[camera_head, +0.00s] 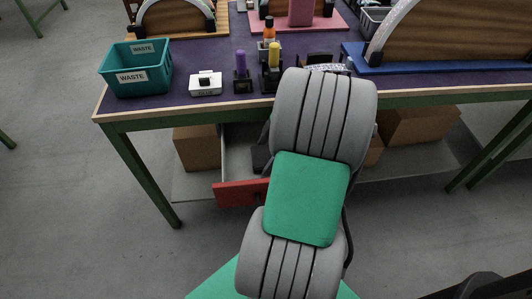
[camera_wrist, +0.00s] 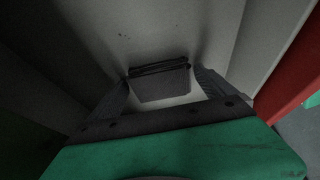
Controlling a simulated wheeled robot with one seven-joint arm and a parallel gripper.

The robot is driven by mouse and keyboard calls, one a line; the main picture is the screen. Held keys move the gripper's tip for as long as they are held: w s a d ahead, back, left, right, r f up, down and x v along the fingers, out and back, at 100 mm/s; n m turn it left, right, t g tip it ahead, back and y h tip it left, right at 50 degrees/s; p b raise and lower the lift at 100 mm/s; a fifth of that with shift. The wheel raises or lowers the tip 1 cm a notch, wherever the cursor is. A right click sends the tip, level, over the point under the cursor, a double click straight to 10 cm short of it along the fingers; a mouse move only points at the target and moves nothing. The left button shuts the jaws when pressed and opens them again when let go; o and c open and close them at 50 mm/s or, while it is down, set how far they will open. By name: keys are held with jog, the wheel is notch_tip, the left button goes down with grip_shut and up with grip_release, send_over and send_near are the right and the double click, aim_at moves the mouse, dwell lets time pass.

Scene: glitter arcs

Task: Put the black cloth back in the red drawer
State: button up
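The red drawer is pulled out below the tabletop; its red front (camera_head: 238,194) shows left of my arm, and a strip of it is at the right in the wrist view (camera_wrist: 292,72). The black cloth (camera_wrist: 160,82) is a dark, folded, block-like piece inside the drawer, in front of my fingertips. My gripper (camera_wrist: 163,76) reaches down into the drawer with its fingers wide apart, one on each side of the cloth. A pale gap shows beside the cloth at the right finger. Whether the left finger touches it I cannot tell. My arm hides much of the drawer in the head view.
The pale drawer walls (camera_wrist: 225,35) stand close around my gripper. On the table (camera_head: 185,60) above are a teal waste bin (camera_head: 136,72), a white box (camera_head: 206,85) and several small bottles. Cardboard boxes (camera_head: 196,147) sit on the lower shelf.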

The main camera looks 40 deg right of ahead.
jog(key=shift+r, duration=0.35)
jog(key=p+v, duration=0.3)
jog(key=v, duration=0.8)
jog(key=shift+s+d+r, duration=0.1)
jog(key=shift+r, duration=0.25)
